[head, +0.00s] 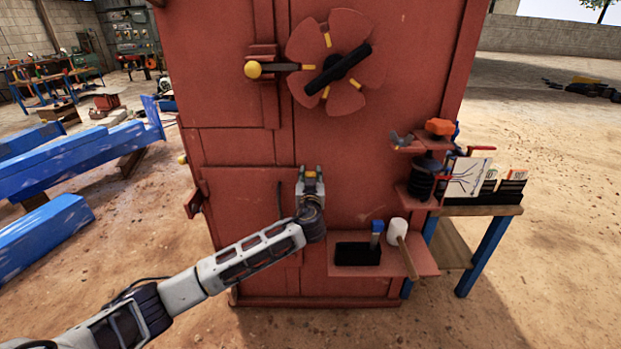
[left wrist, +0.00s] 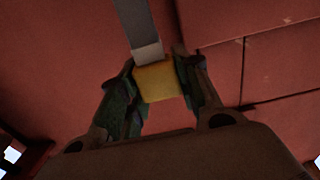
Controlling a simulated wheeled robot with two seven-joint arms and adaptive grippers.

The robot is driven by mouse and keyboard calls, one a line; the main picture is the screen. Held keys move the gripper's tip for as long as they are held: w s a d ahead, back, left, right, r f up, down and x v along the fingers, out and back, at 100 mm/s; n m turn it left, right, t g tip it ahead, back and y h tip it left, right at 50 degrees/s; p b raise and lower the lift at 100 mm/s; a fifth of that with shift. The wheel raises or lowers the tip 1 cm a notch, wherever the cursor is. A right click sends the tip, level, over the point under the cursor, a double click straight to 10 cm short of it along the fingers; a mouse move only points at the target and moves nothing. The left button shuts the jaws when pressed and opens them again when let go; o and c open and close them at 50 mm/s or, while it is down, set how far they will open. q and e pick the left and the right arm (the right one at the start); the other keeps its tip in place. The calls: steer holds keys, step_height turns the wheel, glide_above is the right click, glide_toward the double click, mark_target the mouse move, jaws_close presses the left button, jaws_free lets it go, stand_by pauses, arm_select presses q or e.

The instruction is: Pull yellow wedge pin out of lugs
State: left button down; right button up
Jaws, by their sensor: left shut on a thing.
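The yellow wedge pin shows in the left wrist view as a yellow block (left wrist: 157,82) between my fingers. A flat grey bar (left wrist: 138,25) meets the block and runs up out of the frame. In the head view only a small yellow patch of the pin (head: 311,175) shows between the fingertips. My left gripper (head: 311,172) is shut on the yellow block, in front of the red crusher front; it also fills the middle of the left wrist view (left wrist: 156,85). I cannot make out the lugs or tell whether the bar sits in them. My right gripper is out of view.
The red crusher body (head: 390,130) fills the middle. Above are a wheel-like disc (head: 305,38) and a yellow-knobbed lever (head: 253,69). Below right, a red shelf (head: 405,248) holds a black tray (head: 356,254) and a white-headed mallet (head: 398,230). Blue beams (head: 80,160) lie left.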

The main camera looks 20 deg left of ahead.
arm_select(q)
steer(key=shift+r, duration=0.55)
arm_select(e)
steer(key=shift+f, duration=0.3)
arm_select(q)
steer(key=shift+r+p, duration=0.55)
steer(key=shift+r, duration=0.05)
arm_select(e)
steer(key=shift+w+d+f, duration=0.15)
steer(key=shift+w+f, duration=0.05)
arm_select(q)
steer(key=shift+r, duration=0.3)
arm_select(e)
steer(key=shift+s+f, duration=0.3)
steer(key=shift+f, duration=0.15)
arm_select(q)
steer(key=shift+s, duration=0.15)
